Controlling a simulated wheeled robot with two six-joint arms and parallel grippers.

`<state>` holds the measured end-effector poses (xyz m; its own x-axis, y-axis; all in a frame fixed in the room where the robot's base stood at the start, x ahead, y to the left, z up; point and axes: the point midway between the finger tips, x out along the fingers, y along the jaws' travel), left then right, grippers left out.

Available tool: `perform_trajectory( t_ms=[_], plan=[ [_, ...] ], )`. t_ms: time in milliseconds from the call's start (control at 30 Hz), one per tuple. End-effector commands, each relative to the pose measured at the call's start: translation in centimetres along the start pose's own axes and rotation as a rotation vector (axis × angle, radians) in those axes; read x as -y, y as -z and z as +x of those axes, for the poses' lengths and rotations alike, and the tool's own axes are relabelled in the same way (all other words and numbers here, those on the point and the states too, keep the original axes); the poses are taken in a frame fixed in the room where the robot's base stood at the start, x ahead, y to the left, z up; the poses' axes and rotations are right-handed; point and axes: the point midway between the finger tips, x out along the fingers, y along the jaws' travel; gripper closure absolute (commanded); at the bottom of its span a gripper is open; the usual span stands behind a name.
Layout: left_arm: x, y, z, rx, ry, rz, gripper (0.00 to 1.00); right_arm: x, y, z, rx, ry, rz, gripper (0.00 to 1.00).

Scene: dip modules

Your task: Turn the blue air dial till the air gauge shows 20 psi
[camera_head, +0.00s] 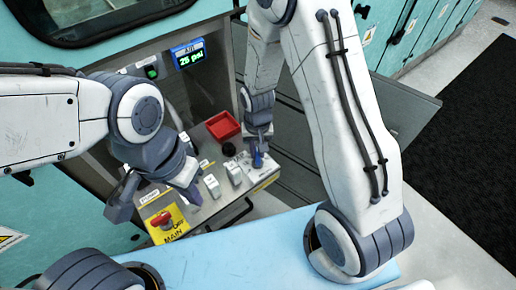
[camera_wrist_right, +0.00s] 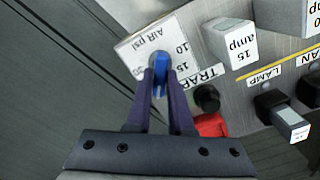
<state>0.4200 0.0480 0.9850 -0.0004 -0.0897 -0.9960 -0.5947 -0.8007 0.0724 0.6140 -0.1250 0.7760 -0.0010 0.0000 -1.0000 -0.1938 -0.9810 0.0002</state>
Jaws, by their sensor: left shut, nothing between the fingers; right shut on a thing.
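The air gauge (camera_head: 188,54) is a small blue-framed display on the back wall with green digits that appear to read 25 psi. The blue air dial (camera_wrist_right: 160,62) sits on a white plate (camera_wrist_right: 131,46) marked AIR psi, with 10 and 15 legible. In the head view the dial (camera_head: 258,160) is mostly hidden under my right gripper. My right gripper (camera_wrist_right: 160,84) is shut on the dial, one finger on each side. My left gripper (camera_head: 187,194) is shut and empty, above the panel's left part, apart from the dial.
A red tray (camera_head: 223,126) lies behind the dial on the panel. A black knob (camera_wrist_right: 207,98) and a white 15 amp module (camera_wrist_right: 231,42) stand close to the dial. Several more modules and a red MAIN switch (camera_head: 161,220) on a yellow plate stand toward the left.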

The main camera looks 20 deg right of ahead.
Motion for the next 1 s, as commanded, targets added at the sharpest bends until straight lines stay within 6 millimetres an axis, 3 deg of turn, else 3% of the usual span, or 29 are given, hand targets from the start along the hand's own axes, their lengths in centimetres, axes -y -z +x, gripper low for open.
perform_trajectory(
  t_ms=[500, 1000],
  plan=[
    [-0.1, 0.1, -1.4, 0.000, 0.000, 0.000, 1.00, 0.0, 0.2, -0.2, -0.005, 0.001, -0.428, 1.00],
    [-0.1, 0.1, -1.7, 0.000, 0.000, 0.000, 1.00, 0.0, 0.2, -0.1, -0.006, 0.000, -0.581, 1.00]
  ],
)
